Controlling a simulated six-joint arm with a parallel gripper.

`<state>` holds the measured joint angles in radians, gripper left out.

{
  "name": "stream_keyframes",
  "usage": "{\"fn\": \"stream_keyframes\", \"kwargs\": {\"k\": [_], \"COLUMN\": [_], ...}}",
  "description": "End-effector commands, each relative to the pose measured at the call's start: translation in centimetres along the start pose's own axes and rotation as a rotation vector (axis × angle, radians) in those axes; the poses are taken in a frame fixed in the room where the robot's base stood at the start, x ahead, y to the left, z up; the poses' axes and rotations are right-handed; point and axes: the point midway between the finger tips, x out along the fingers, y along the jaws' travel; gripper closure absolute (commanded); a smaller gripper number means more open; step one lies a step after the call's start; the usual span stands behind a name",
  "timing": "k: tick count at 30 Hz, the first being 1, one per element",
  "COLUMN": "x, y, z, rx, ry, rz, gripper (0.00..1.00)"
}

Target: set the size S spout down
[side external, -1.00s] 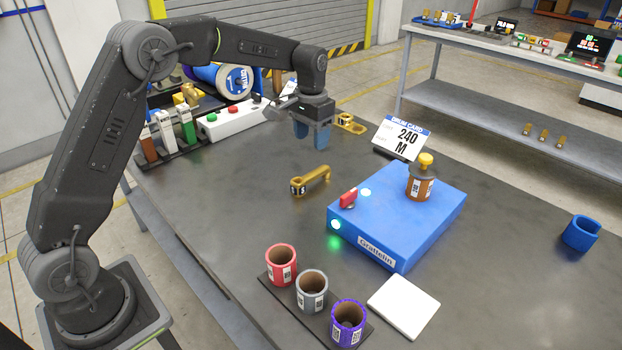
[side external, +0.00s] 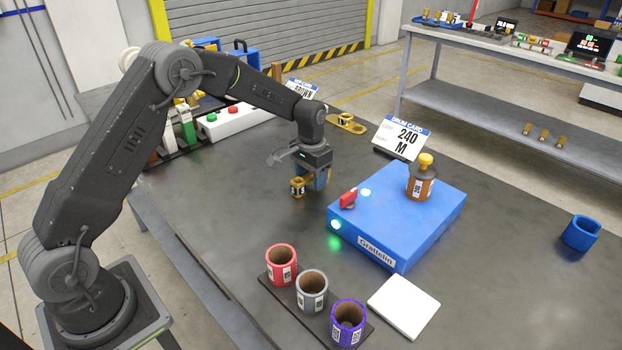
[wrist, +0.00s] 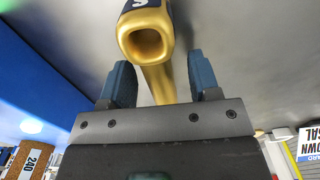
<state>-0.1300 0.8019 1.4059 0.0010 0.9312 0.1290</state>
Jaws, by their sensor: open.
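The gold spout (side external: 298,187) lies on the dark table, left of the blue machine; its open end and dark label show. In the wrist view the spout (wrist: 147,40) runs between my two blue fingers, and part of an "S" shows on its label. My gripper (side external: 318,180) is low over the spout, pointing down, and hides its far part. The jaws are open, with a finger on each side of the spout; the wrist view (wrist: 160,78) shows a gap on both sides.
The blue machine (side external: 400,225) with a brown bottle (side external: 420,182) stands close right of my gripper. Red (side external: 281,262), grey (side external: 312,288) and purple (side external: 348,322) cups stand in front. A white pad (side external: 403,305) lies beside them. Another gold piece (side external: 346,123) lies behind.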

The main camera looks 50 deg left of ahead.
Motion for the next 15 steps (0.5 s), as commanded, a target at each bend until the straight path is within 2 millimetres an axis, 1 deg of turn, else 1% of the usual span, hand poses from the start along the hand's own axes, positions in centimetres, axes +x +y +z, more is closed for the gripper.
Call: {"fn": "stream_keyframes", "kwargs": {"k": [4,5,15], "x": [-0.01,-0.01,-0.04], "y": [-0.01,-0.01,-0.01], "z": [0.0,0.0,0.0], "rx": [0.0,0.0,0.0], "ry": [0.0,0.0,0.0], "rz": [0.0,0.0,0.0], "gripper": [0.44,0.46,0.78]}}
